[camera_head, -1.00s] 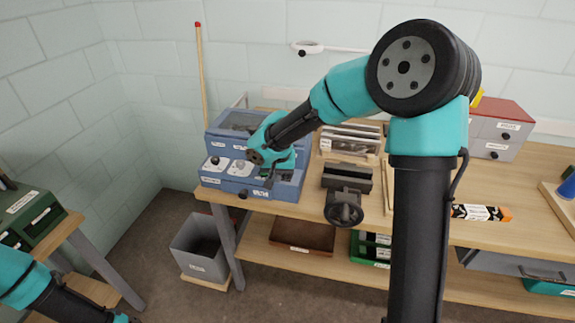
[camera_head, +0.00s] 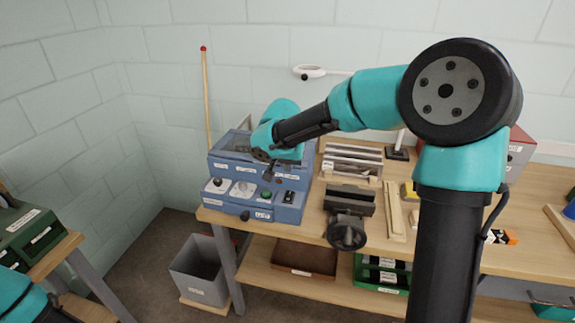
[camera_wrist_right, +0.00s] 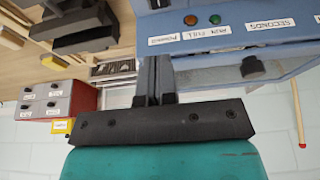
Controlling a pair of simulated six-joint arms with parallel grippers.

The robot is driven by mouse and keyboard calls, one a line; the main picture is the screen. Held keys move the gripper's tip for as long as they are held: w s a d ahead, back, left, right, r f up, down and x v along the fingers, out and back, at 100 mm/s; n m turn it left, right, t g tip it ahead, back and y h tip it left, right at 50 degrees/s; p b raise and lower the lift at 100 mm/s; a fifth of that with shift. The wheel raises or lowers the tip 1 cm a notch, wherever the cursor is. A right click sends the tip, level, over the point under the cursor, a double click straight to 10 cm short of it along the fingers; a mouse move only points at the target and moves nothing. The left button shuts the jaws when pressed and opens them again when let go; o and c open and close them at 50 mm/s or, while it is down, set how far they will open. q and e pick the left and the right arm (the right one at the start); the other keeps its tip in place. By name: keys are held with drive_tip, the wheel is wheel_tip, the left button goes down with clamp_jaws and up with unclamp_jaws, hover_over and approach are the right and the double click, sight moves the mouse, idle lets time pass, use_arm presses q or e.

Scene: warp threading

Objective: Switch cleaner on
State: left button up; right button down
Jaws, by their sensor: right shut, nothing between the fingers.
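The cleaner is a blue box (camera_head: 220,165) at the left end of the bench. Its lower front panel carries two knobs on white plates (camera_head: 243,190), a green button (camera_head: 266,195) and a black rocker switch (camera_head: 288,197). A dark knob (camera_head: 244,215) sits on its front face. My right gripper (camera_head: 267,178) is shut and empty, just above the panel near the green button; I cannot tell whether it touches. In the right wrist view the shut fingers (camera_wrist_right: 155,75) overlap the blue box, with orange (camera_wrist_right: 190,20) and green (camera_wrist_right: 214,19) round lights beside them. My left gripper is out of view.
A vise (camera_head: 348,215) and a slotted rack (camera_head: 352,160) stand right of the cleaner. A grey bin (camera_head: 200,270) is on the floor below. A wooden stick with a red tip (camera_head: 206,95) stands behind. My right arm crosses over the bench.

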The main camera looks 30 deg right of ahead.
sight(291, 192)
drive_tip(key=x, duration=1.1)
drive_tip(key=shift+s+a+f, duration=0.2)
drive_tip(key=shift+f, duration=0.1)
